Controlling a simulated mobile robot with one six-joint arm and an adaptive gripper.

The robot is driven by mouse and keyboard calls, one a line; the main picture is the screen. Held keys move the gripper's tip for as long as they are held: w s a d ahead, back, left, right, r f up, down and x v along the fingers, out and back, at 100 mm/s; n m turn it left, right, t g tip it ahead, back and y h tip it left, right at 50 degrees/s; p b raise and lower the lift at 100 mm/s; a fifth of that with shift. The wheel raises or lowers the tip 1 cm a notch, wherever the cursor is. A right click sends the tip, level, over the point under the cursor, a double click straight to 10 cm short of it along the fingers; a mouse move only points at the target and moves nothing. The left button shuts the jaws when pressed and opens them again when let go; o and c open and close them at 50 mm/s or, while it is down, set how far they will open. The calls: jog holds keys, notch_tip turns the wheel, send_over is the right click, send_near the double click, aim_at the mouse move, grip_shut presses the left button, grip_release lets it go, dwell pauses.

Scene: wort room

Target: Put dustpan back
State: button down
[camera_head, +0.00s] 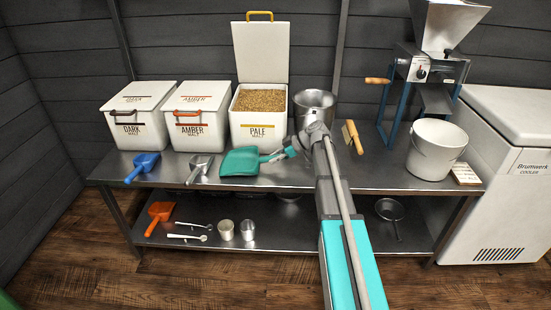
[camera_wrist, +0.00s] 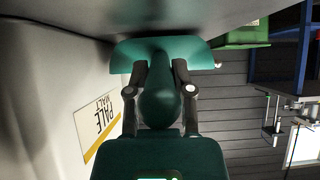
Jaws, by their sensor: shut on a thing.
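The dustpan (camera_head: 240,162) is teal green, with a wide pan pointing left in the head view, in front of the pale malt bin. In the wrist view the dustpan's pan (camera_wrist: 205,52) spans the top middle, with its rounded handle towards me. My gripper (camera_head: 287,151) is shut on the handle from the right; in the wrist view my gripper (camera_wrist: 160,75) has a finger on each side of it. The pan is at the front part of the steel table (camera_head: 385,178); whether it touches the top I cannot tell.
The pale malt bin (camera_head: 242,132) is open and full of grain. The amber bin (camera_head: 197,120) and dark bin (camera_head: 135,125) are closed. A grey scoop (camera_head: 201,166) and blue scoop (camera_head: 143,165) lie left. A hand brush (camera_head: 352,137), mill (camera_head: 430,70) and white bucket (camera_head: 435,150) stand right.

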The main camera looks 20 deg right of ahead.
jog(key=shift+f, duration=0.2)
jog(key=shift+c, duration=2.1)
grip_release()
jog(key=shift+r, duration=0.15)
